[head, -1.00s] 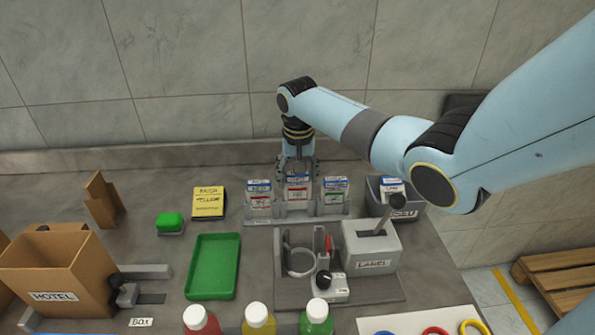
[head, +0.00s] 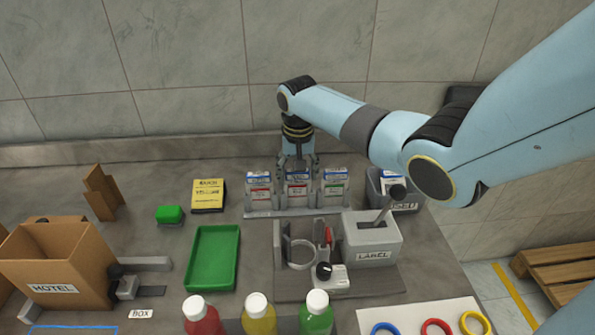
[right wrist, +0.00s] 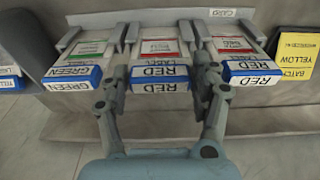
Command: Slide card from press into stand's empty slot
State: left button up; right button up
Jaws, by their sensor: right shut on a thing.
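The grey card stand (head: 255,214) stands at the back of the bench with three slots side by side. A red-labelled card (head: 258,187) is in its left slot and a green-labelled card (head: 335,187) in its right slot. My right gripper (head: 298,165) is shut on another red-labelled card (head: 297,190), upright in the middle slot, roughly level with its neighbours. In the right wrist view this card (right wrist: 160,78) lies between the fingers (right wrist: 162,88); its lower end is hidden. The grey label press (head: 372,243) with its lever stands front right. My left gripper is out of view.
A grey bin (head: 408,207) with cards stands right of the stand. A yellow batch card (head: 208,195) and a green tray (head: 212,258) lie to the left. Bottles (head: 258,315) stand in front. The wall is close behind the stand.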

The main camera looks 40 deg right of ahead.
jog(key=o, duration=1.1)
jog(key=c, duration=0.4)
jog(key=shift+r+p, duration=1.55)
jog(key=shift+p, duration=0.35)
notch_tip(320, 180, up, 8)
